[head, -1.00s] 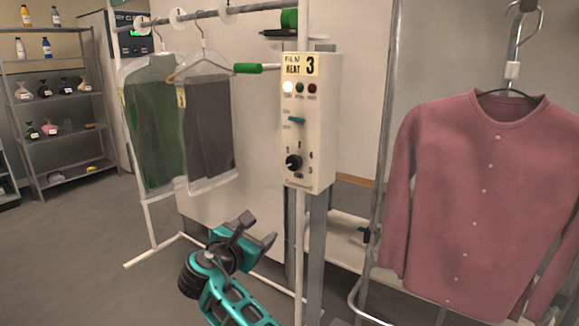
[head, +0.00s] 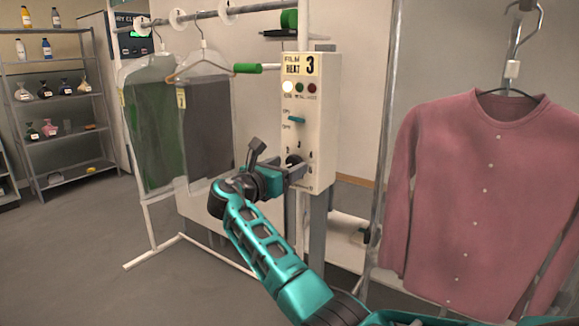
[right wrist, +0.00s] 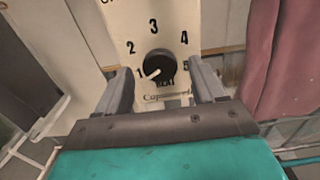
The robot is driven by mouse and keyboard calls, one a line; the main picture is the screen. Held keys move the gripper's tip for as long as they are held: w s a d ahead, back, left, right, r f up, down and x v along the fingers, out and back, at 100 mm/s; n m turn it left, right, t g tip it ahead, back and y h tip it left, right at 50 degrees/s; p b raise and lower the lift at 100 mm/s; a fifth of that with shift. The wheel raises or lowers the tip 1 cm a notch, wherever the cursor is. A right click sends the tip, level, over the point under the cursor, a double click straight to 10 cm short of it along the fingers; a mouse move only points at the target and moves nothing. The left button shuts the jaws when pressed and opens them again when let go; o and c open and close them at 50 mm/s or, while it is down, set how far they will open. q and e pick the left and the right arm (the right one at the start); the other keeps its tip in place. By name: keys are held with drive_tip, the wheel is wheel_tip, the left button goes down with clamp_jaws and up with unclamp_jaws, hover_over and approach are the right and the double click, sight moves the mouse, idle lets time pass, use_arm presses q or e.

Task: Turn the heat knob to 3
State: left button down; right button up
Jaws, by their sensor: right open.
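The heat control box (head: 309,110) is a cream panel on a post in the head view, with a sign reading HEAT 3. Its black round heat knob (head: 293,159) is low on the panel, partly hidden by my gripper. In the right wrist view the knob (right wrist: 158,65) has a dial marked 1 to 5 around it, and its white pointer mark points lower left, near the 1. My right gripper (right wrist: 163,84) is open, one finger on each side of the knob and slightly below it; contact is not visible. My left gripper is not in view.
Bagged garments (head: 205,125) hang on the rail at the left. A pink shirt (head: 480,190) hangs close on the right. Shelves (head: 65,120) stand far left.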

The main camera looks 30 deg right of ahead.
drive_tip(key=shift+x, duration=0.85)
drive_tip(key=shift+c, duration=0.2)
drive_tip(key=c, duration=1)
